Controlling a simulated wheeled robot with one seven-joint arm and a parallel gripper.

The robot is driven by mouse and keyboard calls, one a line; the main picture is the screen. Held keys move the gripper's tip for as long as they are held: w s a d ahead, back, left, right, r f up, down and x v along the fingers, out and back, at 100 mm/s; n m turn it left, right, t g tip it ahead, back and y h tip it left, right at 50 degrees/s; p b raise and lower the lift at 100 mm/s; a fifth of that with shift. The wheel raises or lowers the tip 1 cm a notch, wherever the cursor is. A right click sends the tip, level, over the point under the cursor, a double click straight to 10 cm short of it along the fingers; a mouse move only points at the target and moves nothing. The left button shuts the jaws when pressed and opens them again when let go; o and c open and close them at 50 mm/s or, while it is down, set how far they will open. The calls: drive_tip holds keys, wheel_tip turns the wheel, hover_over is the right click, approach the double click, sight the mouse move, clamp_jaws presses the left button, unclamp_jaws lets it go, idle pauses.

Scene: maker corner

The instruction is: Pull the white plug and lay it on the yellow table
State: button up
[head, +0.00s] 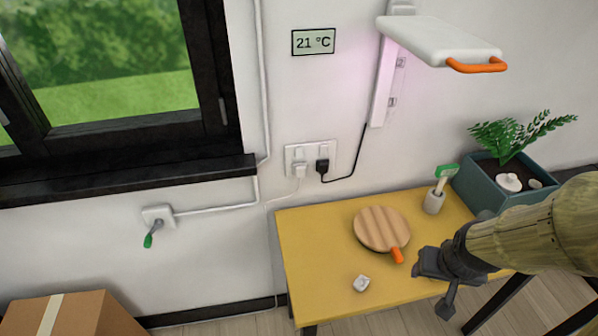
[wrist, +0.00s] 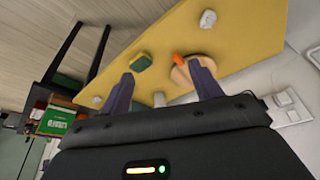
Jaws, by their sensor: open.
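The white plug (head: 299,169) sits in the left socket of the wall outlet (head: 310,150), with a thin white cord hanging from it. A black plug (head: 322,167) is in the socket beside it. The yellow table (head: 310,255) stands against the wall below and to the right of the outlet. My gripper (head: 436,280) is above the table's right part, well away from the white plug. In the wrist view my gripper (wrist: 163,86) is open, with nothing between its fingers. I cannot make out the white plug in that view.
On the table are a round wooden board (head: 380,228) with an orange handle, a small white object (head: 361,284) and a cup (head: 434,202) with a green-topped brush. A planter (head: 490,190) stands behind my arm. A white lamp (head: 440,40) juts out above. The table's left part is clear.

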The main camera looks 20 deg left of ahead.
drive_tip(key=w+a+f+n+t+y+b, duration=0.2)
drive_tip(key=w+a+f+n+t, duration=0.15)
drive_tip(key=w+a, duration=0.65)
drive_tip(key=n+t+y+b, duration=0.2)
drive_tip(key=t+y+b, duration=0.3)
drive_tip(key=t+y, duration=0.25)
approach(301, 173)
drive_tip(key=shift+a+f, duration=0.3)
drive_tip(key=shift+a, duration=0.05)
drive_tip(key=shift+t+h, duration=0.25)
drive_tip(key=shift+t, duration=0.05)
drive_tip(key=x, duration=0.8)
drive_tip(key=shift+w, duration=0.45)
drive_tip(key=shift+a+r, duration=0.1)
drive_tip(key=shift+a, duration=0.1)
